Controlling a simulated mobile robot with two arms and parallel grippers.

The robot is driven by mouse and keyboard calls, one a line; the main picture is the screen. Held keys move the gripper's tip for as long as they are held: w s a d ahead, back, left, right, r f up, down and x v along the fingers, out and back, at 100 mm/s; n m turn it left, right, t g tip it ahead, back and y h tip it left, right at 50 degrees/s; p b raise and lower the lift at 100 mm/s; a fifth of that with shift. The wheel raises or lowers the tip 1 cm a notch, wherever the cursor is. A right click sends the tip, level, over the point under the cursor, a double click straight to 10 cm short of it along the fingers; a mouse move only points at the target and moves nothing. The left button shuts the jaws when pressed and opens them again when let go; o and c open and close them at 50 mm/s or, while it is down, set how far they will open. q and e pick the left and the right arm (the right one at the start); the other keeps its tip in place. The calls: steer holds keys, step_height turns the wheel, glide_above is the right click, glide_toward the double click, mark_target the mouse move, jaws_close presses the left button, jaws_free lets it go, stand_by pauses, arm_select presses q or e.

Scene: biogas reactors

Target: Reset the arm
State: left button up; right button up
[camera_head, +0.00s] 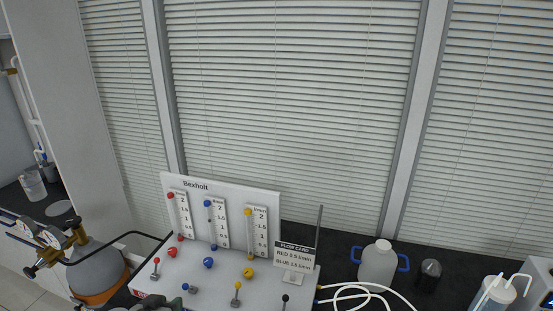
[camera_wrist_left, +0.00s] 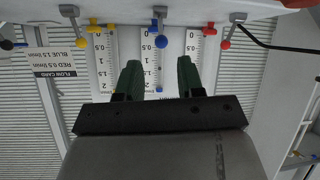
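My left gripper (camera_wrist_left: 159,78) shows in the left wrist view, with two dark green fingertips apart and nothing between them. That view is upside down. Beyond the fingers is the white Bexholt flow panel, with its blue knob (camera_wrist_left: 162,41), red knob (camera_wrist_left: 226,44) and yellow knob (camera_wrist_left: 81,42). The head view shows the same panel (camera_head: 232,190) upright on the bench, with three scaled tubes and red (camera_head: 172,252), blue (camera_head: 208,262) and yellow (camera_head: 248,272) knobs.
A gas cylinder with a brass regulator (camera_head: 50,240) stands left of the panel. A flow card (camera_head: 295,254) stands at its right. Farther right are a white bottle with blue handles (camera_head: 378,264), a dark jar (camera_head: 428,274) and white tubing (camera_head: 362,288). Blinds (camera_head: 290,100) cover the windows behind.

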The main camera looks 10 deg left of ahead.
arm_select(q)
steer(key=s+d+r+m+g, duration=0.15)
steer(key=s+d+g, duration=0.25)
steer(key=s+d, duration=0.55)
steer(key=s+d+r+m+g, duration=0.15)
steer(key=s+d+g, duration=0.4)
steer(key=s, duration=0.75)
steer(key=s+d+f+b+x, duration=0.1)
steer(key=s+d+b+x, duration=0.15)
steer(key=x, duration=1.25)
steer(key=s+d+b+x, duration=0.15)
steer(key=s+x, duration=0.25)
steer(key=x, duration=1)
steer(key=s+a+f+b, duration=0.2)
steer(key=s+f, duration=0.6)
steer(key=f, duration=0.2)
steer(key=s+a+f+m+g+b, duration=0.1)
steer(key=s+a+f+b, duration=0.1)
steer(key=s+f, duration=0.7)
step_height(320, 180, down, 2)
steer(key=shift+f, duration=0.1)
